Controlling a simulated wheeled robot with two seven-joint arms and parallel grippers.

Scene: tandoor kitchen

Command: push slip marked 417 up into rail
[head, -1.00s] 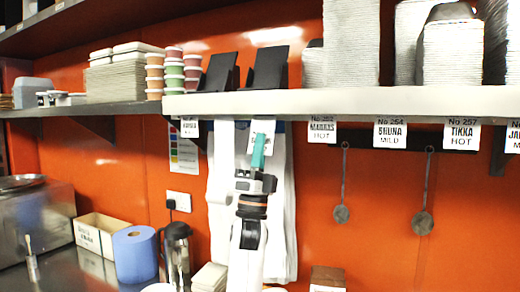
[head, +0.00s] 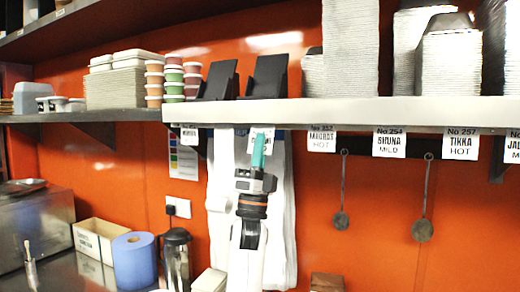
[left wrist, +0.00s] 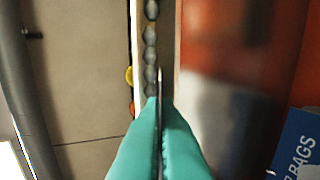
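My left gripper (head: 259,150) has teal fingers and points up just under the shelf's front edge. It is shut on a white slip (head: 267,136), whose print is mostly covered by the fingers; I cannot read its number. The slip's top meets the underside of the rail (head: 350,115) along the shelf front; I cannot tell whether it is inside. In the left wrist view the closed fingers (left wrist: 160,110) hold the slip edge-on as a thin sliver (left wrist: 160,76), beside the rail's slot with a row of dark beads (left wrist: 150,50). My right gripper is not in view.
Other slips hang from the rail: Madras (head: 321,138), Bhuna (head: 389,143) and Tikka (head: 461,144). Ladles (head: 341,218) hang below. White bags (head: 282,210) hang behind my arm. Containers and stacked tubs (head: 153,82) stand on the shelf. A blue roll (head: 134,256) stands lower left.

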